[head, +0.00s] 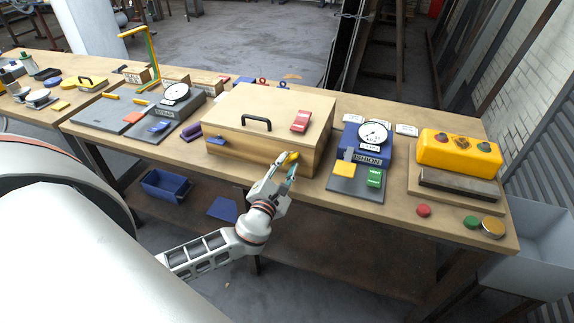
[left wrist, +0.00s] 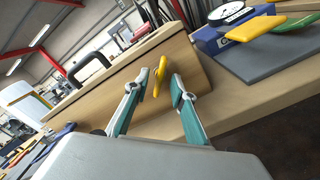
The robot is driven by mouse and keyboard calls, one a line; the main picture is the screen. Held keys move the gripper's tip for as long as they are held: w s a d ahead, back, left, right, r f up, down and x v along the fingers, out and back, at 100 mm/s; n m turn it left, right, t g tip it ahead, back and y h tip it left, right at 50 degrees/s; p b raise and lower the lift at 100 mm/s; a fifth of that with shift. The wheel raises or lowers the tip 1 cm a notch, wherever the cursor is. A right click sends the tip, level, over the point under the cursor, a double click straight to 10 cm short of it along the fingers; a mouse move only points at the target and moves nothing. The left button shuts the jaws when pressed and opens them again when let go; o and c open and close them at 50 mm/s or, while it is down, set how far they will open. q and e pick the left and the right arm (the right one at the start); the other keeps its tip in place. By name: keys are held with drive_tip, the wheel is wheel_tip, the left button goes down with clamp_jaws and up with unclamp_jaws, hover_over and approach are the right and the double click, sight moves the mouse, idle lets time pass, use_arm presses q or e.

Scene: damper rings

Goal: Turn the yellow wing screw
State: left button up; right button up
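The yellow wing screw (head: 293,156) sits on the front face of a wooden box (head: 235,151), toward its right end. In the left wrist view the yellow wing screw (left wrist: 89,70) is a tilted yellow oval on the box's front. My left gripper (head: 284,166) is in front of the box, close to the screw. In the left wrist view its two teal fingers (left wrist: 166,88) are apart, with no object held between them; the screw lies just ahead and to the left. Whether a finger touches the screw I cannot tell. My right gripper is not in view.
The box has a black handle (head: 256,123) and a red block (head: 300,120) on its lid, and a blue part (head: 216,140) on its front. A blue dial device (head: 367,140) stands to the right. A yellow button box (head: 459,152) is further right.

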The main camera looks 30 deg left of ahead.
use_arm(q)
drive_tip(key=shift+s, duration=0.15)
drive_tip(key=shift+v, duration=0.8)
drive_tip(key=shift+v, duration=2.95)
